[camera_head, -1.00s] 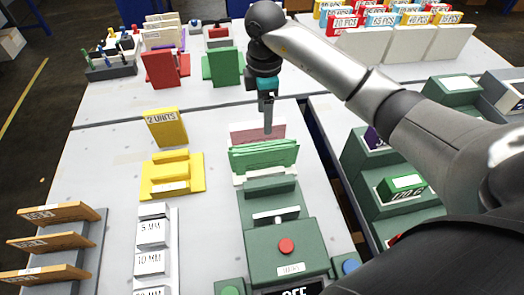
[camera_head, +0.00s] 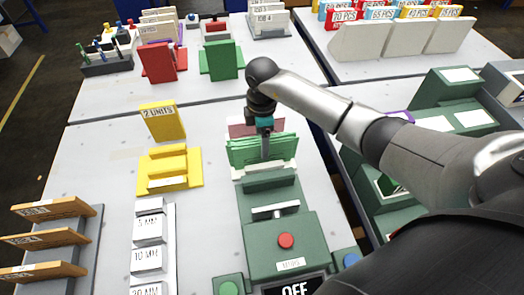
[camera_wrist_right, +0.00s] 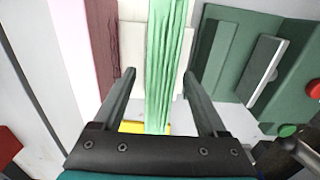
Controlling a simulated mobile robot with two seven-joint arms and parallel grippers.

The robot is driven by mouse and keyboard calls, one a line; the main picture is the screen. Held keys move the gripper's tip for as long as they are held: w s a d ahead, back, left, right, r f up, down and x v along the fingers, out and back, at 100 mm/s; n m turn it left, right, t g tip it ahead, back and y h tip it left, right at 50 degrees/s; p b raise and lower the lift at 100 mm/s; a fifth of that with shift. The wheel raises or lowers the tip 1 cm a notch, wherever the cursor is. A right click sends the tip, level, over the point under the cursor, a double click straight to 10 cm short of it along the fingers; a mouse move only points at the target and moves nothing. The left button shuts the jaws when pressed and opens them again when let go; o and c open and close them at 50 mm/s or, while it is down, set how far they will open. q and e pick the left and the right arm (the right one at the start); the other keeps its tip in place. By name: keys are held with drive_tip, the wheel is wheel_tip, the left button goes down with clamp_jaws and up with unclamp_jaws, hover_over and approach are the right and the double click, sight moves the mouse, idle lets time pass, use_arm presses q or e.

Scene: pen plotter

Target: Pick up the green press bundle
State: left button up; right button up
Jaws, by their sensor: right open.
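The green press bundle (camera_head: 250,150) is a stack of green sheets standing upright in a white holder behind the dark green press machine (camera_head: 280,245). My right gripper (camera_head: 265,155) points down over the bundle. In the right wrist view the green bundle (camera_wrist_right: 168,60) runs between the two open fingers of my right gripper (camera_wrist_right: 160,85), with a visible gap on each side. The fingers do not appear to touch it. My left gripper is out of view.
A pink block (camera_head: 243,127) stands just behind the bundle. The press has a red button (camera_head: 286,241) and an OFF display. A yellow stand (camera_head: 170,168) is left of the bundle. Red (camera_head: 160,62) and green (camera_head: 221,61) panels stand farther back. Clear table lies between.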

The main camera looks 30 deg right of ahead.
drive_tip(key=shift+c, duration=0.2)
clamp_jaws()
idle(0.4)
drive_tip(key=shift+r, duration=0.1)
